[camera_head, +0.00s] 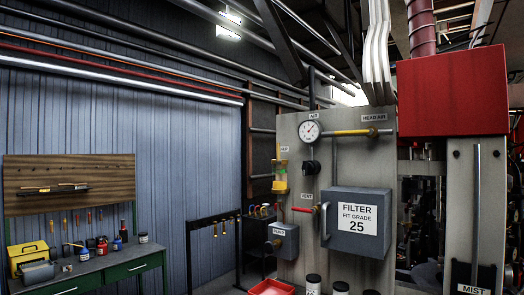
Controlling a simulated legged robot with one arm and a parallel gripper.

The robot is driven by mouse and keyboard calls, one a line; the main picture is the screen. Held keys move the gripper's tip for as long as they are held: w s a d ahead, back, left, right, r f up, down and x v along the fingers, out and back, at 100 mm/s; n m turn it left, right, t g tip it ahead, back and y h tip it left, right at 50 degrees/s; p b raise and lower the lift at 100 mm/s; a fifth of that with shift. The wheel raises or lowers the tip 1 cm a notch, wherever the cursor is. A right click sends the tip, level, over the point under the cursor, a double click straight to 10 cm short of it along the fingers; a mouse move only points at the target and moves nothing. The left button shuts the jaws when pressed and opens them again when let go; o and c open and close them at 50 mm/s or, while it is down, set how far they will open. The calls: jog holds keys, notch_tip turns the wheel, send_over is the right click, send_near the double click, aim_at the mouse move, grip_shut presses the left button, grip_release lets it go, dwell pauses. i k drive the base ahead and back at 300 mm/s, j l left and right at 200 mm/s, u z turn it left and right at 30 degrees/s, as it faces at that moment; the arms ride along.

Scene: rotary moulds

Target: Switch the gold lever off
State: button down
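A gold lever (345,132) lies roughly horizontal near the top of a grey panel (350,165), under a label reading "HEAD AIR". Its right end meets a brass-coloured fitting (373,132). Its left end reaches close to a round white gauge (309,132) labelled "AIR". My gripper is not in view, and nothing is seen touching the lever.
A shorter red lever (302,209) sits lower, by a "VENT" label. A grey "FILTER" box (375,248) projects below the gold lever. A red box (450,90) is at upper right. A workbench (90,272) with tools stands at left.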

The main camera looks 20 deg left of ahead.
aim_at(278, 162)
jog(key=i+j, duration=0.1)
jog(key=j, duration=0.35)
jog(key=i+j, duration=0.1)
jog(key=j, duration=0.35)
jog(key=i+j, duration=0.1)
jog(key=j, duration=0.35)
jog(key=i+j, duration=0.1)
jog(key=j, duration=0.35)
